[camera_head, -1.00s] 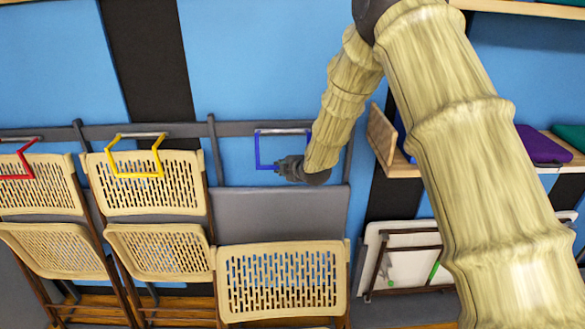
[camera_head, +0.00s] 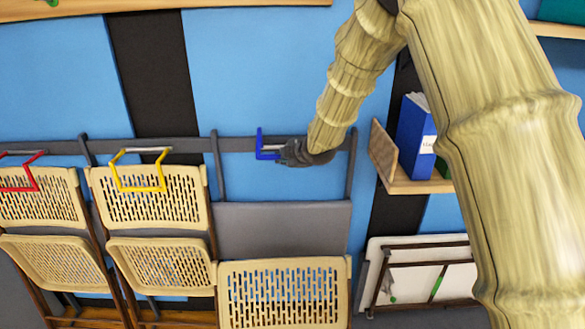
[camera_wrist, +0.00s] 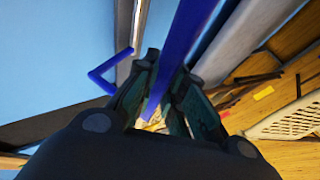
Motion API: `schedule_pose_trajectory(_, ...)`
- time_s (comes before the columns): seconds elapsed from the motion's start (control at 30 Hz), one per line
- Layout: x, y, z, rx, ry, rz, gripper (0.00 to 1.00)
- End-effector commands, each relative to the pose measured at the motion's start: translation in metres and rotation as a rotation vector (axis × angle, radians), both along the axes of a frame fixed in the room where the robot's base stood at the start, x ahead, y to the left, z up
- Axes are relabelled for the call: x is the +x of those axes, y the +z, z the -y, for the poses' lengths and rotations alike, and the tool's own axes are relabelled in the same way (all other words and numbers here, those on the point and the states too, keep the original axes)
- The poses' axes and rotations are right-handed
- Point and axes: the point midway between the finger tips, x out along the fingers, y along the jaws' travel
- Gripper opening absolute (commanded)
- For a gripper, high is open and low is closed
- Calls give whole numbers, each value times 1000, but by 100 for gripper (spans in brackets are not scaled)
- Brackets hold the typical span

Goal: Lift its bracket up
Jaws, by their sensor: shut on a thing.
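The blue bracket (camera_head: 262,148) is on the dark wall rail, at the right of the yellow and red brackets. Its left arm now points up and out from the rail. My gripper (camera_head: 284,152) is shut on the bracket's bar. In the wrist view the blue bracket (camera_wrist: 186,45) runs between the two fingers of my gripper (camera_wrist: 163,95), and its bent corner shows at the left. The right part of the bracket is hidden behind my gripper and arm in the head view.
A yellow bracket (camera_head: 140,184) and a red bracket (camera_head: 34,180) hang down over folded tan chairs (camera_head: 150,212). A grey panel (camera_head: 280,228) is below the blue bracket. A wooden shelf (camera_head: 420,186) with a blue binder (camera_head: 415,135) stands close at the right.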

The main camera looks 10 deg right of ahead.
Motion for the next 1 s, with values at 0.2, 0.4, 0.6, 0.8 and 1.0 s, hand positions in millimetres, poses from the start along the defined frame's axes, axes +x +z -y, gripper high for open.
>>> schedule_pose_trajectory(0.2, 5, 19, 4, 0, -4, 1, 0)
schedule_pose_trajectory(0.4, 8, 28, 9, 2, -9, 1, 0)
schedule_pose_trajectory(0.6, 12, 36, 12, 10, -11, -37, 0)
schedule_pose_trajectory(0.8, 17, 45, 15, 20, -15, -103, 0)
schedule_pose_trajectory(1.0, 23, 53, 17, 31, -15, -171, 0)
